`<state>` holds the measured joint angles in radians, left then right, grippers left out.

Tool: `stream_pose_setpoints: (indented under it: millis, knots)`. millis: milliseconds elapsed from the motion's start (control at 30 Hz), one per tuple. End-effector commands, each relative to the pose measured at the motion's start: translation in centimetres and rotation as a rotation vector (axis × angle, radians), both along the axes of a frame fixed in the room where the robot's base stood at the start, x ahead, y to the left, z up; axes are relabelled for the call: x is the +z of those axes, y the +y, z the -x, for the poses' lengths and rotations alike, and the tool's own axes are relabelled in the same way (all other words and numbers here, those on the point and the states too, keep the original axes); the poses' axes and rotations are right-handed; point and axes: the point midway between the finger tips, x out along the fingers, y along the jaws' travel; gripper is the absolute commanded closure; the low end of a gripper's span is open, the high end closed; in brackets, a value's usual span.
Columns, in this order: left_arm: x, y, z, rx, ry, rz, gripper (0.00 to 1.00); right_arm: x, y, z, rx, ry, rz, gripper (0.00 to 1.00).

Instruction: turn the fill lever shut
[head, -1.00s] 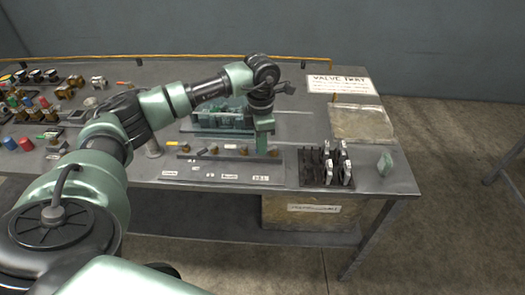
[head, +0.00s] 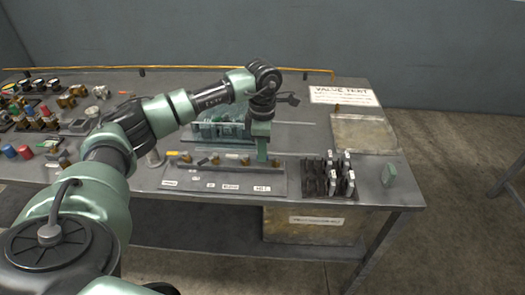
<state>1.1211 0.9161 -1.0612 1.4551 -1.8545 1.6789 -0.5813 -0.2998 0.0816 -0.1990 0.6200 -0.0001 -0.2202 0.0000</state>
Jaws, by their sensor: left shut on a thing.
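A grey valve board (head: 210,181) lies on the table with a row of small brass-coloured valves along a bar and white labels in front. The labels are too small to read surely. My left gripper (head: 262,156) points down at the right end of this row. Its green fingers are shut on a small lever there, which I take as the fill lever. The fingers hide most of it, so its angle cannot be told. A brass fitting (head: 275,163) shows just right of the fingers. My right gripper is not in view.
A teal fixture (head: 215,132) stands behind. Coloured parts crowd the left. A sign (head: 343,95) lies at the back right.

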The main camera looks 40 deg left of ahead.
Motion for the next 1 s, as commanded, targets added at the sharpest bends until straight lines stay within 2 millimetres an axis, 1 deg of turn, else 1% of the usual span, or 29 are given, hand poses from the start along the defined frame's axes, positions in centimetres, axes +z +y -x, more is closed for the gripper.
stream_pose_setpoints:
  millis: [67, 100, 167, 767, 867, 1000]
  knots:
    - [0.2, 0.0, -0.1, -0.002, -0.004, 0.000, 1.00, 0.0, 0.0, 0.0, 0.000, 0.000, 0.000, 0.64]
    - [0.2, 0.0, -0.1, -0.001, -0.004, 0.000, 0.82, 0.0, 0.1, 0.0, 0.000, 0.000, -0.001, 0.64]
    - [0.1, 0.0, -0.1, -0.001, -0.004, 0.000, 0.66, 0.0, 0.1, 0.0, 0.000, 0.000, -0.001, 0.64]
    - [0.1, 0.0, 0.0, 0.014, -0.003, -0.002, 0.66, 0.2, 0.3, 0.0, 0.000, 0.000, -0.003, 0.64]
    - [0.2, -0.1, 0.2, 0.063, -0.003, -0.002, 0.66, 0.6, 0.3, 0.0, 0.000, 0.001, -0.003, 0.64]
    - [0.4, -0.5, 0.7, 0.195, -0.001, -0.001, 0.66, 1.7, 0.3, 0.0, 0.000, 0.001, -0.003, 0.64]
